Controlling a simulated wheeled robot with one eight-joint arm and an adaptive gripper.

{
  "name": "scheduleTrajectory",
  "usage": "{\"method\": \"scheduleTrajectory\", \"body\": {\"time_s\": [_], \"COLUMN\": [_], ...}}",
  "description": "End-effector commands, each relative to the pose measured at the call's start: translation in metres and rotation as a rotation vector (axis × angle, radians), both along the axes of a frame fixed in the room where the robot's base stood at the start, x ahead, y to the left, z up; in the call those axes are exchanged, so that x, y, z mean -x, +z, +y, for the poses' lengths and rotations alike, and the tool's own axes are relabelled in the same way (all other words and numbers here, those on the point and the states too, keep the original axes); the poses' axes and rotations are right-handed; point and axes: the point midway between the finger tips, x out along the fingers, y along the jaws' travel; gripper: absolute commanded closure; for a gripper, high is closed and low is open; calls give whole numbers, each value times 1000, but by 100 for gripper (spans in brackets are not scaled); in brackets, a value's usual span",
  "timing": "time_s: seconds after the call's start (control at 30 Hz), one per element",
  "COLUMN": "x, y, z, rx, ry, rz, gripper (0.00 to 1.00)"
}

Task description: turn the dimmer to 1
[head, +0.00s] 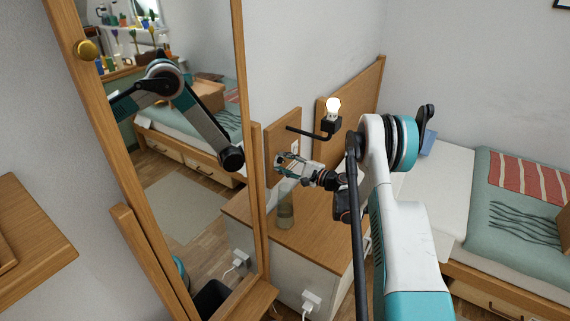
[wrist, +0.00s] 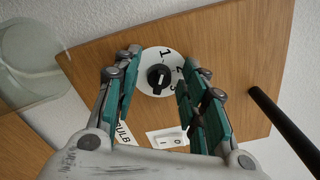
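The dimmer is a white round dial (wrist: 147,84) with a black knob (wrist: 158,76) at its centre, on a wooden wall board (wrist: 225,45). A "1" shows at the upper part of the dial, and other digits at its right edge are partly hidden by a finger. I cannot tell exactly where the knob points. My gripper (wrist: 160,66) is open, with one teal finger on each side of the knob and nothing visibly held. In the head view my gripper (head: 283,161) is at the wooden board, and the dial cannot be made out there.
A lit bulb (head: 333,106) sits on a black arm above the board; a black rod (wrist: 285,120) crosses the wrist view's right side. A white switch (wrist: 168,139) and a "BULB" label (wrist: 124,133) are below the dial. A glass vase (head: 285,208) stands on the cabinet below.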

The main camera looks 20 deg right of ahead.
Motion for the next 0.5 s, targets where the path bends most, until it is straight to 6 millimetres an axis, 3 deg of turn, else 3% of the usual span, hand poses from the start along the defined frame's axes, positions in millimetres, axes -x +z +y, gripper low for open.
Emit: {"method": "scheduleTrajectory", "body": {"time_s": [0.27, 0.5], "x": [3, 33], "y": [0, 0], "z": [-3, -24], "rx": [-1, -1], "ry": [-1, -5], "rz": [0, 0], "gripper": [61, 61]}}
